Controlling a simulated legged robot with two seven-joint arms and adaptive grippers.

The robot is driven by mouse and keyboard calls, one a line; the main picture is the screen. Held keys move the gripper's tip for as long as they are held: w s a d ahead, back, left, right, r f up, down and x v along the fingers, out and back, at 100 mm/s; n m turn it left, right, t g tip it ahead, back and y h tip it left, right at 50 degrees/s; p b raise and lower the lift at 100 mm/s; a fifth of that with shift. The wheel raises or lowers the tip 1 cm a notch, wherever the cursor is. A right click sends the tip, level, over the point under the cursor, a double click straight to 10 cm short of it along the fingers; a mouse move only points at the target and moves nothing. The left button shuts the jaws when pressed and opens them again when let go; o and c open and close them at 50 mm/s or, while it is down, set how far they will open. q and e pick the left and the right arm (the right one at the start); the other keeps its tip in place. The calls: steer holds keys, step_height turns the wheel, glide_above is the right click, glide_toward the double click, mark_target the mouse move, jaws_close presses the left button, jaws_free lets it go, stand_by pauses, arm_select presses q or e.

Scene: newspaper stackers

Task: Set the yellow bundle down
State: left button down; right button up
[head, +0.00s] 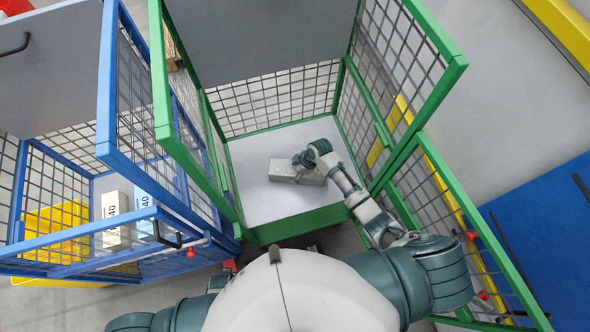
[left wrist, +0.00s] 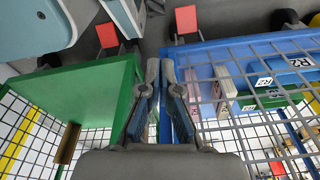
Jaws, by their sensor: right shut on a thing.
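A block-shaped bundle (head: 283,169) is inside the green cage cart (head: 285,225), over the middle of its pale floor. It looks grey-beige rather than clearly yellow. My right gripper (head: 301,162) reaches in from the right and is shut on the bundle, covering part of its top. The bundle lies close to the floor, but I cannot tell whether it touches it. My left gripper (left wrist: 160,68) shows only in the left wrist view. Its fingertips nearly meet, with nothing seen between them, near the green and blue cart edges.
Mesh walls and green rails surround the cart floor. A blue cage cart (head: 80,262) stands close on the left, with bundles marked 40 (head: 115,208) and a yellow crate (head: 42,225). Pale floor is free around the held bundle.

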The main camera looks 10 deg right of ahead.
arm_select(q)
steer(key=shift+a, duration=0.2)
arm_select(e)
steer(key=shift+a+r, duration=0.1)
steer(key=shift+a, duration=0.2)
steer(key=o, duration=1.8)
arm_select(q)
steer(key=shift+a, duration=0.1)
arm_select(e)
steer(key=shift+s, duration=0.1)
steer(key=shift+d, duration=0.15)
